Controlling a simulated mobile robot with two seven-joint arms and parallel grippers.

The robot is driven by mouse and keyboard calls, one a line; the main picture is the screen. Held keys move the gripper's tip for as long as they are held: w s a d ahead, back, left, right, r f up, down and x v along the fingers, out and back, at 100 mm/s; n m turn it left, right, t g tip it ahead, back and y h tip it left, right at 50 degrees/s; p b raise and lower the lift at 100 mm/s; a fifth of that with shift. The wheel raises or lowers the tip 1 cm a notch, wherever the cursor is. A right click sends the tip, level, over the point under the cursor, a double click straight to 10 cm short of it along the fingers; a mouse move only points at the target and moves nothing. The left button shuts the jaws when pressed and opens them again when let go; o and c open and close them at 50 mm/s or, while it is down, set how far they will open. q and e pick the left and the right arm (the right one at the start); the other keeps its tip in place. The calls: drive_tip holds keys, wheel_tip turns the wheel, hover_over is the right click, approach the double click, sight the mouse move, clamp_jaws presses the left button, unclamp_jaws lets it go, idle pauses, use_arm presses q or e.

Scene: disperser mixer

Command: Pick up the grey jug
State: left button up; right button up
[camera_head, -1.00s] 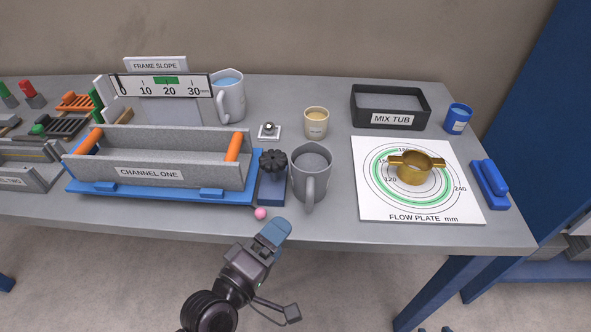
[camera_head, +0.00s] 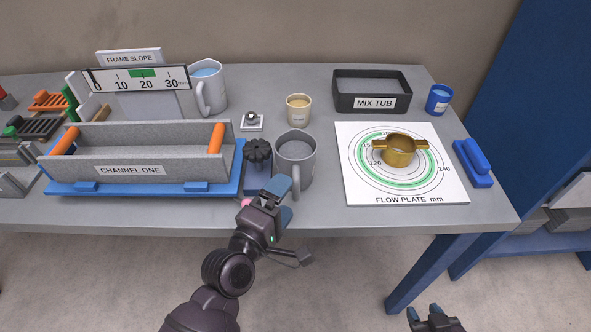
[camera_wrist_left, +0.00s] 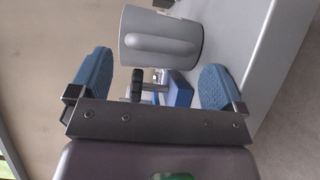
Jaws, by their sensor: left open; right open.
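The grey jug (camera_head: 305,158) stands upright near the front of the table, its handle facing the front edge. It holds a grey content. My left gripper (camera_head: 283,202) is open and empty at the table's front edge, close to the handle. In the left wrist view the jug (camera_wrist_left: 152,24) and its handle lie beyond and between the two blue fingers of my left gripper (camera_wrist_left: 156,70). I cannot tell whether a finger touches the jug. My right gripper (camera_head: 432,318) is open and low at the bottom right, below table height, far from the jug.
A dark knob (camera_head: 258,150) on a blue block stands just left of the jug, beside the channel tray (camera_head: 130,168). A beige cup (camera_head: 298,110) is behind it. The flow plate (camera_head: 355,185) lies to the right, with free table between. Another pale jug (camera_head: 210,88) stands at the back.

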sight(301, 170)
use_arm(q)
drive_tip(key=x, duration=0.2)
drive_tip(key=shift+w+d, duration=0.2)
drive_tip(key=shift+w, duration=0.05)
drive_tip(key=shift+w+d, duration=0.2)
drive_tip(key=shift+w, duration=0.3)
drive_tip(key=c, duration=0.6)
drive_tip(key=shift+c, duration=1.3)
drive_tip(key=shift+r, duration=0.1)
drive_tip(key=shift+r+p, duration=0.5)
drive_tip(key=shift+r, duration=0.25)
wheel_tip(301, 170, up, 16)
drive_tip(key=p, duration=1.4)
drive_tip(key=shift+r, duration=0.2)
use_arm(e)
wheel_tip(301, 170, up, 13)
drive_tip(key=shift+s+d, duration=0.25)
drive_tip(key=shift+s, duration=0.05)
drive_tip(key=shift+r, duration=0.1)
